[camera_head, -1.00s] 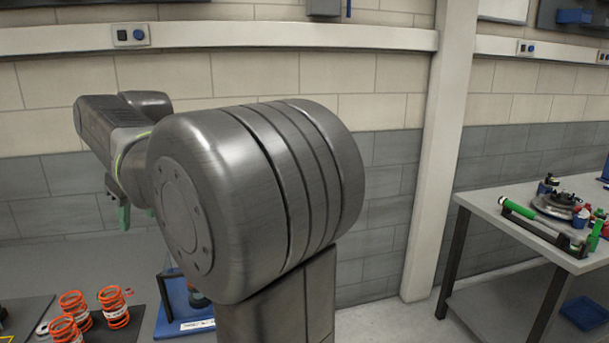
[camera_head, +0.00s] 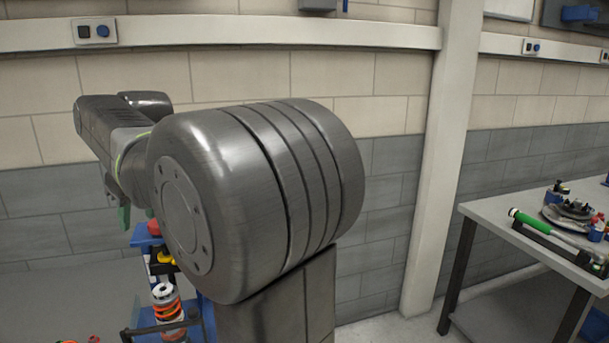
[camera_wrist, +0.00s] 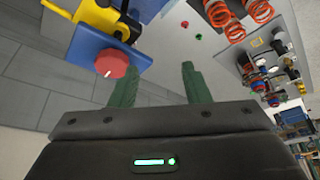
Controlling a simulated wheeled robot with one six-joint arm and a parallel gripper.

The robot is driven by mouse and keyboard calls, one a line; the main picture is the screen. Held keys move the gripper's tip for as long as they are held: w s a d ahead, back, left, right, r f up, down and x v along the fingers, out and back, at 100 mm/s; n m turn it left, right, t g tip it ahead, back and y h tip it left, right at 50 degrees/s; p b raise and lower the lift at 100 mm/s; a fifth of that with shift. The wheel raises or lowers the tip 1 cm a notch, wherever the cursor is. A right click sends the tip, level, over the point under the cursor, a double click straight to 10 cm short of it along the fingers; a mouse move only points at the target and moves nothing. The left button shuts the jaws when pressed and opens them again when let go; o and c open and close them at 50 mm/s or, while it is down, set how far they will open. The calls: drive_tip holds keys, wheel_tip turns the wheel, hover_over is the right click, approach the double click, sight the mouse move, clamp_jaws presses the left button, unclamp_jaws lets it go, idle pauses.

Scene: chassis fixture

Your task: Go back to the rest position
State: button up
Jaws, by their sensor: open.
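My gripper (camera_wrist: 158,85) is open and empty in the wrist view, with its two green fingers apart. In the head view a green finger (camera_head: 124,216) shows at the left, below my arm; most of the gripper is hidden behind my arm. In the wrist view, a blue fixture (camera_wrist: 88,52) with a red knob (camera_wrist: 111,64) and a yellow part (camera_wrist: 105,18) is near the left finger, and they look apart.
In the head view, a coil spring with an orange coil (camera_head: 167,307) stands at the lower left by the blue fixture. The wrist view shows orange springs (camera_wrist: 218,13) and small parts at upper right. A grey table (camera_head: 480,208) with tools stands at the right.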

drive_tip(key=x, duration=0.8)
drive_tip(key=shift+w+a+f+p, duration=0.1)
drive_tip(key=shift+w+f+p, duration=0.15)
drive_tip(key=shift+p, duration=0.05)
